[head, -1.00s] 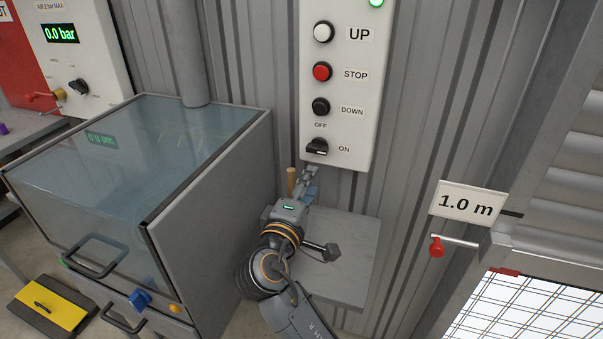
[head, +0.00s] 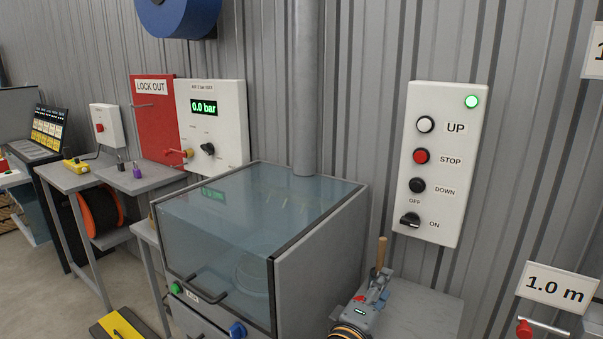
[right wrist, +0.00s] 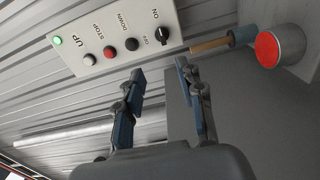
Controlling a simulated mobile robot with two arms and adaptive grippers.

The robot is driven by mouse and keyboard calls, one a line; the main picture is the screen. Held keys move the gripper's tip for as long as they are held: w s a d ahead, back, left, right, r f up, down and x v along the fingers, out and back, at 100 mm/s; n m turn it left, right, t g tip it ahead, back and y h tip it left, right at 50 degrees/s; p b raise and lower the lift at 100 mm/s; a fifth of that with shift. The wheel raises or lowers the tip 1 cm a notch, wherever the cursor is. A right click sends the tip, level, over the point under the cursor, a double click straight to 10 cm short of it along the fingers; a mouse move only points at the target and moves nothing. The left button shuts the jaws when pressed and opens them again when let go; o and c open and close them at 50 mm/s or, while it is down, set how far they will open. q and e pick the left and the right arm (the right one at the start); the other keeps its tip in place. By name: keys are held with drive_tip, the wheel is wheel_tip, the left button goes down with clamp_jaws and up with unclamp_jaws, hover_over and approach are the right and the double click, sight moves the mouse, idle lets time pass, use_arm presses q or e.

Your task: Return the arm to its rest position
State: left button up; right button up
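My right gripper (head: 378,284) is low in the head view, over the grey side table by the glass-topped cabinet. In the right wrist view its two blue-padded fingers (right wrist: 160,76) stand apart with nothing between them. The white control panel (head: 440,165) on the wall has UP, STOP and DOWN buttons, a black OFF/ON knob (head: 410,220) and a lit green lamp (head: 471,102). The gripper is below the panel and clear of the knob. The panel also shows in the right wrist view (right wrist: 93,38). My left gripper is not in view.
The glass-topped cabinet (head: 315,270) stands left of my right arm. A wooden handle (right wrist: 210,46) and a red-topped can (right wrist: 280,48) are near the fingers in the right wrist view. A small grey table (head: 430,310) lies right of the gripper.

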wheel_tip(320, 180, down, 22)
drive_tip(key=w+a+n+g+y, duration=0.1)
drive_tip(key=a+n+g+y, duration=0.15)
drive_tip(key=y, duration=0.25)
drive_tip(key=s+f+g+y, duration=0.1)
drive_tip(key=s+f, duration=0.2)
drive_tip(key=f, duration=0.5)
drive_tip(key=s+f+m+g+y, duration=0.1)
drive_tip(key=s+f+g, duration=0.15)
drive_tip(key=f, duration=0.45)
drive_tip(key=s+f+g+y, duration=0.1)
drive_tip(key=s+f, duration=0.3)
drive_tip(key=f, duration=0.4)
drive_tip(key=s+d+f+m+g+y, duration=0.1)
drive_tip(key=s+d+f+m+g, duration=0.1)
drive_tip(key=s+f, duration=0.65)
drive_tip(key=s+d+f+m+g, duration=0.2)
drive_tip(key=s+f, duration=0.6)
drive_tip(key=s, duration=0.2)
drive_tip(key=s+d+f+m+g, duration=0.1)
drive_tip(key=s+d+f+m, duration=0.2)
drive_tip(key=s, duration=0.8)
drive_tip(key=s+d+f+m+g+y, duration=0.1)
drive_tip(key=s+d+f+m+g, duration=0.1)
drive_tip(key=s, duration=0.9)
wheel_tip(320, 180, down, 2)
drive_tip(key=shift+s+d+f+m, duration=0.25)
drive_tip(key=shift+d+m, duration=0.3)
drive_tip(key=shift+d, duration=0.3)
